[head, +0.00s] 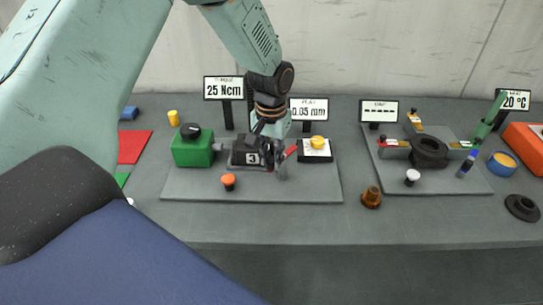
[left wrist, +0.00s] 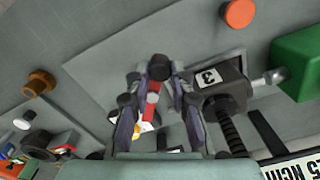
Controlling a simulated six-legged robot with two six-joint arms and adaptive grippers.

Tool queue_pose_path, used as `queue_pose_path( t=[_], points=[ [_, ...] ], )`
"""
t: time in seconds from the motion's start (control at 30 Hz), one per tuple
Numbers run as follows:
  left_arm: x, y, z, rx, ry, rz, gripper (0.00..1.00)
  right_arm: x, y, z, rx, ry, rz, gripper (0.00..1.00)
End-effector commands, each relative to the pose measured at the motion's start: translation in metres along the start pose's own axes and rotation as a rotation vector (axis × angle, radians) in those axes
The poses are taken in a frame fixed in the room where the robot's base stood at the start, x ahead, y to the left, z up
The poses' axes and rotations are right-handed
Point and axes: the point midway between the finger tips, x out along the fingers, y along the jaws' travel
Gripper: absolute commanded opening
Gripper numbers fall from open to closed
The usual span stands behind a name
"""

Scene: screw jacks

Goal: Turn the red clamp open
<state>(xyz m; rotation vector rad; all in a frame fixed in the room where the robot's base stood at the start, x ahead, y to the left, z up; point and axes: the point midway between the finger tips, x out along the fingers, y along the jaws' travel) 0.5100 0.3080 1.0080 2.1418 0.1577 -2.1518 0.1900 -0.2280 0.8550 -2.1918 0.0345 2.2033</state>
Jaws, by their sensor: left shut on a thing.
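The red clamp (head: 291,153) is a small red lever beside the dark block marked 3 (head: 252,158) on the left grey plate. In the left wrist view the red clamp (left wrist: 152,98) lies between the two fingers of my left gripper (left wrist: 157,85). My left gripper (head: 272,152) reaches down from above and is shut on the clamp; its fingers hide part of it in the head view. The block marked 3 (left wrist: 212,82) is close beside the fingers. My right gripper is not in view.
A green box (head: 192,150) with a black knob stands left of the block. An orange knob (head: 229,182) is in front. A yellow-topped dial (head: 318,143) stands close on the right. Signs stand behind. Another plate (head: 440,182) with a black ring fixture is at right.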

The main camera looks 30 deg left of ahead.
Motion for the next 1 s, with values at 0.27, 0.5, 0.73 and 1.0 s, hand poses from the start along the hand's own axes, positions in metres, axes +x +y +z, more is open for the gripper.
queue_pose_path(
  t=[0.27,0.5,0.73,1.0],
  points=[
    [-0.001,0.000,0.001,0.000,-0.004,0.000,0.00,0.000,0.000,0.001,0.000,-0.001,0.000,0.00],
    [-0.002,-0.003,0.001,0.047,-0.006,0.000,0.00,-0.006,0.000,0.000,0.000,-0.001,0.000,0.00],
    [-0.001,-0.007,-0.001,0.133,-0.005,0.000,0.00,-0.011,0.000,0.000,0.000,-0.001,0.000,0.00],
    [0.000,-0.007,-0.002,0.135,-0.004,0.000,0.23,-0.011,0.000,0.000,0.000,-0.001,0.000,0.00]
  ],
)
